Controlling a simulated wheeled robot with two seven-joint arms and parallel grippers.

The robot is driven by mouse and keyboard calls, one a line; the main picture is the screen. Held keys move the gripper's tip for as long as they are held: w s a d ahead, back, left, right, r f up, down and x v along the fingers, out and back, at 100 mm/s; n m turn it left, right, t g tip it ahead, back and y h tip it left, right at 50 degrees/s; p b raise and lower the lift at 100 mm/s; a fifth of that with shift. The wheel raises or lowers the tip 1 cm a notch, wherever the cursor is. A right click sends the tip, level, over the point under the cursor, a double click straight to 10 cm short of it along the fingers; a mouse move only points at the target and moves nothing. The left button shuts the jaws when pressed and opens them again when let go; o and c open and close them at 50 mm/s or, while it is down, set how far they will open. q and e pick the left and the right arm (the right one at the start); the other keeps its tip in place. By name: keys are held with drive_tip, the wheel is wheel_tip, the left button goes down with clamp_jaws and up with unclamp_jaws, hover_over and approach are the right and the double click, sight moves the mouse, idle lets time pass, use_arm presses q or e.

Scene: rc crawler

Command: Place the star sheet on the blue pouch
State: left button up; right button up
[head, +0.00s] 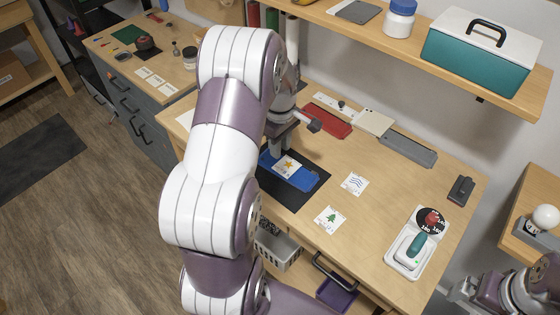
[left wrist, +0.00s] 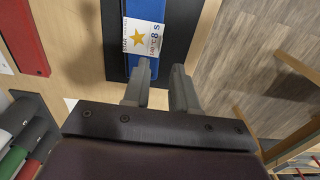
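The star sheet (head: 287,166), white with a yellow star, lies on the blue pouch (head: 305,181), which rests on a black mat (head: 292,197) on the table. In the left wrist view the star sheet (left wrist: 143,36) lies across the blue pouch (left wrist: 152,9), with blue showing at both ends. My left gripper (left wrist: 160,72) is open, its fingers apart and empty, close to the sheet's near end. In the head view my left arm partly hides the mat and the left gripper (head: 279,146). My right gripper (head: 461,291) is at the lower right, away from these things; its fingers are unclear.
A wave sheet (head: 354,183) and a tree sheet (head: 330,218) lie right of the mat. A red case (head: 330,122) and a grey tray (head: 408,149) lie along the back. A white tray (head: 405,262) with a teal-handled tool stands at the right. A shelf (head: 450,75) overhangs the back.

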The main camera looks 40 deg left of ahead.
use_arm(q)
drive_tip(key=s+d+r+m, duration=0.1)
drive_tip(key=s+d+m, duration=0.4)
drive_tip(key=d+m, duration=0.3)
drive_tip(key=s+d+r+m+t, duration=0.1)
drive_tip(key=s+d+r+m, duration=0.1)
drive_tip(key=s+d+m, duration=0.4)
drive_tip(key=d+m, duration=0.2)
drive_tip(key=m, duration=0.1)
drive_tip(key=shift+s+d, duration=0.2)
drive_tip(key=shift+s, duration=0.1)
